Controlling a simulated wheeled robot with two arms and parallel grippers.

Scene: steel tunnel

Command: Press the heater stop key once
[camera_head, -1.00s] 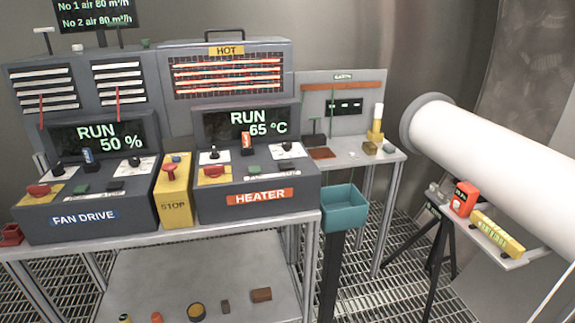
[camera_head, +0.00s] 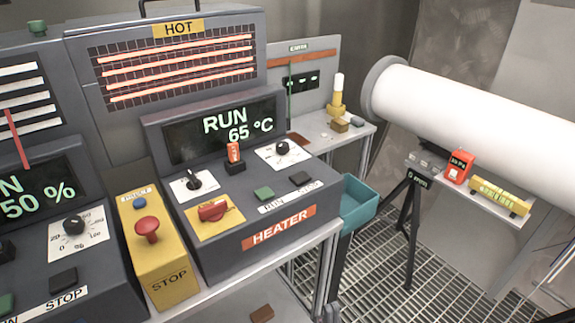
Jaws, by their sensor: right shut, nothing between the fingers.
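The heater panel (camera_head: 278,238) is a dark grey sloped console with an orange HEATER label. Its display (camera_head: 225,130) reads RUN and 65 °C. The heater stop key (camera_head: 300,179) is the small dark key at the right of the front row, beside a green key (camera_head: 264,193). The label strip under both keys is hard to read. Only a dark bit of my right gripper (camera_head: 567,318) shows at the bottom right corner, far from the keys and touching nothing visible. My left gripper is not in view.
A yellow box (camera_head: 172,285) with a red STOP mushroom button (camera_head: 147,228) stands left of the heater. A red switch (camera_head: 213,210), a black knob (camera_head: 194,181) and an orange-tagged switch (camera_head: 234,156) stand near the keys. A teal bin (camera_head: 358,205) is right of the bench.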

